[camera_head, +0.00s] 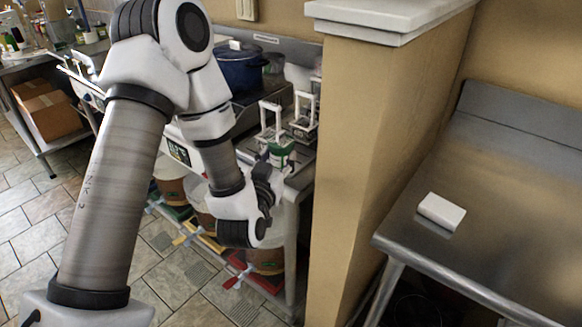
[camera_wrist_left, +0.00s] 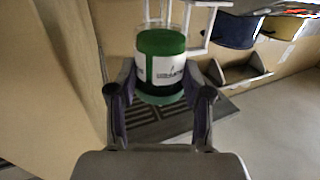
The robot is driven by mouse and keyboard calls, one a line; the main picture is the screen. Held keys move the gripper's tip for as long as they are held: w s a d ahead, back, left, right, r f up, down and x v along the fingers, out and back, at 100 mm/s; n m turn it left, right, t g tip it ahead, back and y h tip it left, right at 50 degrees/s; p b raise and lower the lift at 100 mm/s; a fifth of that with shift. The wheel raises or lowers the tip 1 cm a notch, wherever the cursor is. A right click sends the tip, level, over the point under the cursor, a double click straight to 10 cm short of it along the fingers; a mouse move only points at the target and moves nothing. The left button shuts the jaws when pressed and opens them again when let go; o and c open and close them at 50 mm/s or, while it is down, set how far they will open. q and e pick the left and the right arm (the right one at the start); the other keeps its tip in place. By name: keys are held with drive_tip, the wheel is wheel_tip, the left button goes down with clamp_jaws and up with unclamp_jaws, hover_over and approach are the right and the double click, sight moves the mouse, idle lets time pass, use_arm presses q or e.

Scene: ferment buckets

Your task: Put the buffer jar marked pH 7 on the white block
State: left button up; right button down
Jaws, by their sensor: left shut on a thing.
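A jar (camera_head: 280,156) with green contents and a white label is between the fingers of my left gripper (camera_head: 268,172), at the edge of the steel counter. It also shows in the left wrist view (camera_wrist_left: 162,62), where both fingers (camera_wrist_left: 160,98) close on its sides; the label's print is too small to read. A white frame (camera_head: 270,117) rises just behind or above the jar; I cannot tell whether they are joined. The white block (camera_head: 441,211) lies bare on the steel table at the right. My right gripper is not in view.
A tan wall (camera_head: 385,130) with a pale cap stands between the counter and the right table (camera_head: 510,215). Another white frame (camera_head: 305,112) and a blue pot (camera_head: 240,68) are on the counter. Buckets (camera_head: 265,262) with red and yellow parts sit below. The table around the block is clear.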

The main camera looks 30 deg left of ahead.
use_arm(q)
drive_tip(key=w+a+f, duration=0.1)
drive_tip(key=w, duration=0.2)
drive_tip(key=w+a+f, duration=0.1)
drive_tip(key=w+f, duration=0.1)
drive_tip(key=w, duration=0.1)
drive_tip(key=w+a+f+p, duration=0.1)
drive_tip(key=w+f, duration=0.1)
drive_tip(key=w, duration=0.1)
drive_tip(key=shift+w+f, duration=0.25)
drive_tip(key=shift+w, duration=0.05)
drive_tip(key=shift+s+f, duration=0.1)
drive_tip(key=shift+s, duration=0.05)
drive_tip(key=o, duration=1)
